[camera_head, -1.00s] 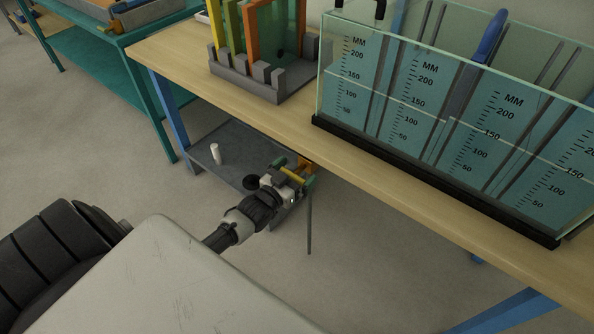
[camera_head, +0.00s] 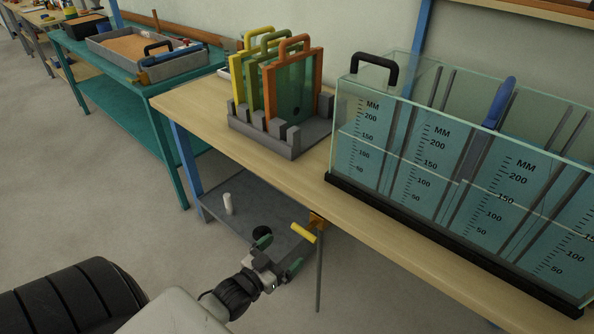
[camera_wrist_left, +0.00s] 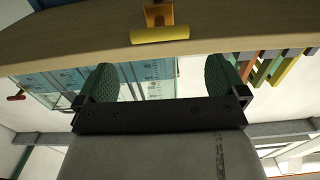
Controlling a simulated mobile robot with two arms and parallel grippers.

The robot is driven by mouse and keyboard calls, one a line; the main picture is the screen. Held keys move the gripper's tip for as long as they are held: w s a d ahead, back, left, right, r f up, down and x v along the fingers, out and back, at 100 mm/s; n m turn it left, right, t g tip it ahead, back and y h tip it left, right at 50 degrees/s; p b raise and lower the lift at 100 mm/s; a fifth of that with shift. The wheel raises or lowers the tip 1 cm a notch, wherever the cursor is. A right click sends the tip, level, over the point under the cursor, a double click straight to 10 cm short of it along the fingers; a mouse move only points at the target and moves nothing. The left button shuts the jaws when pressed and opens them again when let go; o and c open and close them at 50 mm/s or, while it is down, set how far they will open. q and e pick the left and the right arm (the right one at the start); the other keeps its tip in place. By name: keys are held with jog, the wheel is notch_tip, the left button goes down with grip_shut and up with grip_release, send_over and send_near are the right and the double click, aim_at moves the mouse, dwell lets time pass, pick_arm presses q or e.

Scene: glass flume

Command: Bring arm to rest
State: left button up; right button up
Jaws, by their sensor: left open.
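My left gripper (camera_head: 278,254) is open and empty in the head view, below the front edge of the workbench. Its two green-padded fingers stand wide apart; they also show in the wrist view (camera_wrist_left: 160,84). A yellow handle (camera_head: 303,232) on an orange bracket (camera_head: 317,220) sits at the bench's front edge, just beyond the fingertips and apart from them. In the wrist view the yellow handle (camera_wrist_left: 160,35) lies ahead of the gap between the fingers. My right gripper is not in view.
A glass flume (camera_head: 455,165) stands on the wooden workbench (camera_head: 205,110), beside a grey rack (camera_head: 285,143) of framed panels. A thin rod (camera_head: 319,270) hangs below the bracket. A lower shelf (camera_head: 250,205) holds a white cylinder (camera_head: 228,203). Open floor (camera_head: 110,215) lies left.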

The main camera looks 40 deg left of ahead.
pick_arm(q)
jog(key=s+d+f+g+p, duration=0.1)
jog(key=s+f+g, duration=0.25)
jog(key=f, duration=0.35)
jog(key=s+d+f+g+y+p, duration=0.1)
jog(key=s+f+g, duration=0.1)
jog(key=s+f, duration=0.3)
jog(key=s+d+f+g+p, duration=0.1)
jog(key=s+f+g+p, duration=0.15)
jog(key=f, duration=0.55)
jog(key=s+d+f+g, duration=0.2)
jog(key=s+f+g, duration=0.1)
jog(key=s, duration=0.5)
jog(key=s+d+f+g+p, duration=0.1)
jog(key=s+d+f+g, duration=0.1)
jog(key=s, duration=0.6)
jog(key=s+d+f+m+g, duration=0.1)
jog(key=s+d+f+g, duration=0.1)
jog(key=s+f+g, duration=0.2)
jog(key=s+f, duration=0.2)
jog(key=s, duration=0.1)
jog(key=shift+s+d+p, duration=0.35)
jog(key=shift+s, duration=0.05)
jog(key=shift+f, duration=0.1)
